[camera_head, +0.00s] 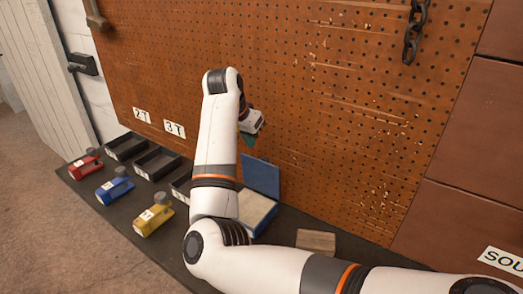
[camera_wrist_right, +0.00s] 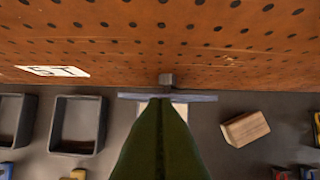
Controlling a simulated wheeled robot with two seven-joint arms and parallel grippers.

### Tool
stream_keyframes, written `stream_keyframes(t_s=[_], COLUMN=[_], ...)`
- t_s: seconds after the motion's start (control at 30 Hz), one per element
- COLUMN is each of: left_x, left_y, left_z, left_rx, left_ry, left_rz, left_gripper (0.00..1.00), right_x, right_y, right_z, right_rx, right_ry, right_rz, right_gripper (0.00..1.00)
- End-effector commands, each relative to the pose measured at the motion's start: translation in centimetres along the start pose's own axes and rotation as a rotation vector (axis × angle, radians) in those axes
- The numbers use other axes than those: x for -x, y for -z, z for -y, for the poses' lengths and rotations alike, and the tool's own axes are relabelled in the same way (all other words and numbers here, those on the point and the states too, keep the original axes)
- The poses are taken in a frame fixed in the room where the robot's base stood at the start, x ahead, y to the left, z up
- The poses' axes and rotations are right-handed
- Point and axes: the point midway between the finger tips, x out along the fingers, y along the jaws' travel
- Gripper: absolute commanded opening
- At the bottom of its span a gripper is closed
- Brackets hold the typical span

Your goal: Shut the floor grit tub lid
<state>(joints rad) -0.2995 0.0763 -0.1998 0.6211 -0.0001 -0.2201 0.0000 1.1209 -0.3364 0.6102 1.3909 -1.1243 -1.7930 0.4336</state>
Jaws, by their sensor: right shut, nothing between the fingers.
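The grit tub (camera_head: 270,226) is a blue box on the dark bench, with pale contents. Its blue lid (camera_head: 260,177) stands open, upright on the side toward the pegboard. In the right wrist view the lid (camera_wrist_right: 203,98) shows edge-on as a thin grey-blue bar with a small grey knob. My right gripper (camera_head: 247,138) is above the lid, partly hidden by my arm. Its green fingers (camera_wrist_right: 160,112) are shut and empty, and cover the middle of the tub from the wrist. I cannot tell whether they touch the lid. My left gripper is not in view.
A brown wooden block (camera_head: 316,240) lies right of the tub.

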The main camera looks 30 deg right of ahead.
Motion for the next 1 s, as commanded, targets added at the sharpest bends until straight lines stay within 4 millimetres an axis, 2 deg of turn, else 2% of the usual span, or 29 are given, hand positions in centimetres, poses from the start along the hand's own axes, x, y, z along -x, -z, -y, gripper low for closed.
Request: stream_keyframes(t_s=[0.1, 0.2, 0.27, 0.7, 0.83, 1.0], left_x=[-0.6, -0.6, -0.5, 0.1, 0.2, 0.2], left_y=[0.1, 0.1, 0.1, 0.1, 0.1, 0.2], left_z=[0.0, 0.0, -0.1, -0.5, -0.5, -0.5], left_rx=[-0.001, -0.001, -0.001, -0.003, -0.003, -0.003], left_ry=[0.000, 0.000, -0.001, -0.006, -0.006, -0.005], left_rz=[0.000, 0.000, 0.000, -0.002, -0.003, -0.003], left_gripper=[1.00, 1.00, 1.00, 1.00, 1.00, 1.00], right_x=[2.3, 2.9, 2.6, -4.7, -6.1, -6.9], right_y=[-0.3, -0.4, -0.4, -0.3, -0.3, -0.3], right_z=[-1.0, -1.1, -1.1, -1.1, -1.1, -1.1], right_rx=[-0.022, -0.030, -0.031, -0.031, -0.031, -0.032], right_ry=[-0.007, -0.004, -0.003, -0.003, -0.004, -0.004], right_rz=[-0.014, -0.018, -0.019, -0.019, -0.017, -0.017], right_gripper=[0.00, 0.00, 0.00, 0.00, 0.00, 0.00])
